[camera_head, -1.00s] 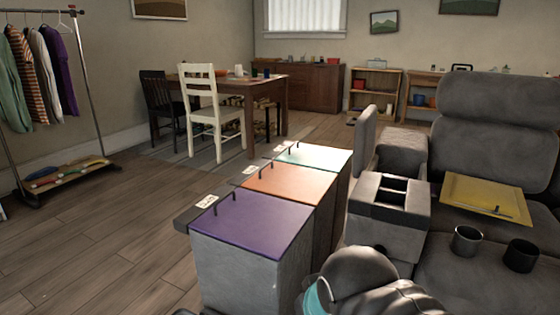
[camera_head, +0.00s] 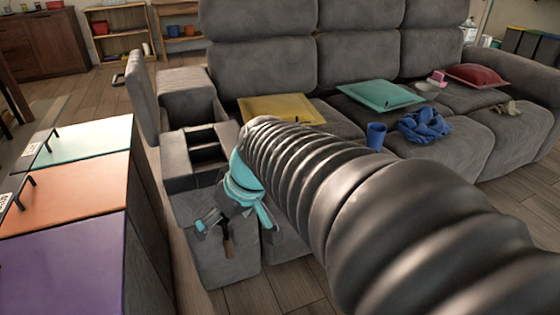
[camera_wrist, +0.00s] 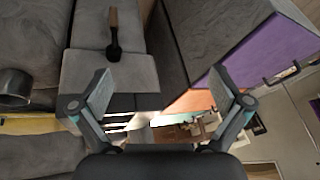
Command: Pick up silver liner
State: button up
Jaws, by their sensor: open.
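A grey metallic cup (camera_wrist: 14,88), which looks like the silver liner, is at the left edge of the wrist view, on the grey sofa seat and partly cut off. In the head view no silver liner shows; my arm covers part of the seat. My gripper (camera_head: 234,224) is above the near end of the sofa, in front of the console. In the wrist view my gripper (camera_wrist: 160,92) has its fingers wide apart with nothing between them. The cup is to the left of both fingers, apart from them.
A wooden-handled brush (camera_head: 227,246) lies on the grey sofa section below my gripper. Lidded bins with purple (camera_head: 65,262), orange and teal tops stand at left. Yellow (camera_head: 280,109) and teal (camera_head: 380,95) cushions, a blue cup (camera_head: 376,135) and blue cloth (camera_head: 424,126) lie on the sofa.

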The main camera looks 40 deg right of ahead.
jog(key=w+d+f+t+y, duration=0.15)
jog(key=w+d, duration=0.25)
jog(key=d, duration=0.4)
jog(key=w+d+f+t+b, duration=0.1)
jog(key=w+d+f+t, duration=0.2)
jog(key=d, duration=0.5)
jog(key=w+d+f+t+y, duration=0.1)
jog(key=w+d+t, duration=0.1)
jog(key=w+d, duration=0.5)
jog(key=s+d+f+t+h, duration=0.2)
jog(key=d+f+h, duration=0.1)
jog(key=d, duration=1.1)
jog(key=x, duration=0.7)
jog(key=shift+w+a, duration=0.1)
jog(key=shift+w, duration=0.1)
jog(key=shift+d+r+p+x, duration=0.1)
jog(key=shift+p+x, duration=0.35)
jog(key=shift+x, duration=1.05)
jog(key=shift+d+r+p+x, duration=0.15)
jog(key=shift+p+x, duration=0.3)
jog(key=shift+x, duration=1)
jog(key=shift+w, duration=0.1)
jog(key=c, duration=1)
